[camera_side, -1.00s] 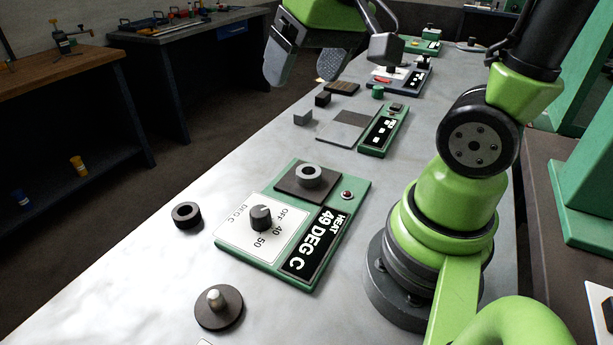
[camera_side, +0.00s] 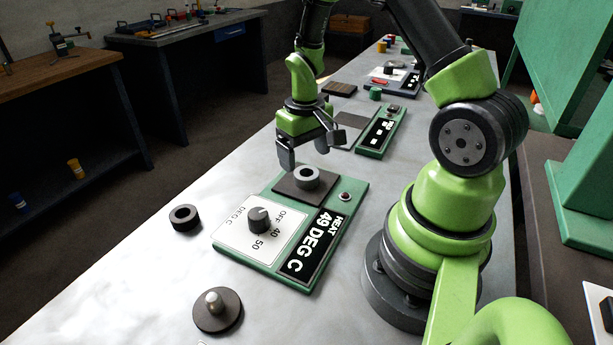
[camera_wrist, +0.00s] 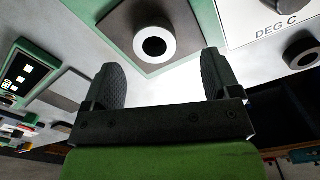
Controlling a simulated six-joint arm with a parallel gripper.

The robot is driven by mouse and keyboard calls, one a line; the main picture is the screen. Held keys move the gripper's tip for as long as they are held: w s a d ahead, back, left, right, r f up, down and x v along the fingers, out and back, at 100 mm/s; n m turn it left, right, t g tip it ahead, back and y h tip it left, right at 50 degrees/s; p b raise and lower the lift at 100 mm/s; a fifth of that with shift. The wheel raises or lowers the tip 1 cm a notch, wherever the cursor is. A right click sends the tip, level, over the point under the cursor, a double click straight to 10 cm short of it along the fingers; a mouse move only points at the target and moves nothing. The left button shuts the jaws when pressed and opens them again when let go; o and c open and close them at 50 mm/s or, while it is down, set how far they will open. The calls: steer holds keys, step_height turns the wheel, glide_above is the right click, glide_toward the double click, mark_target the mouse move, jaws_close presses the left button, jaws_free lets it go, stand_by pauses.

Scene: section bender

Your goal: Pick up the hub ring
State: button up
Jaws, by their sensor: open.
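A light grey ring, which looks like the hub ring (camera_side: 305,187), lies flat on a dark square pad (camera_side: 284,187) at the far end of the green heater unit (camera_side: 262,262). In the wrist view the ring (camera_wrist: 138,42) is at the top centre, beyond my fingertips, with a dark hole. My gripper (camera_side: 306,154) is open and empty, pointing down, above and just beyond the ring in the side view. In the wrist view both fingers of my gripper (camera_wrist: 164,72) stand apart with bare table between them.
A disc with a peg (camera_side: 217,318) lies in front. Open bench (camera_side: 130,285) is at left.

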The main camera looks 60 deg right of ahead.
mark_target(308, 172)
steer(key=f, duration=0.4)
steer(key=shift+s+d+f, duration=0.1)
steer(key=shift+s+d, duration=0.15)
steer(key=shift+d, duration=0.1)
steer(key=shift+f, duration=0.65)
steer(key=c, duration=1.3)
steer(key=shift+o, duration=0.2)
steer(key=shift+r, duration=0.1)
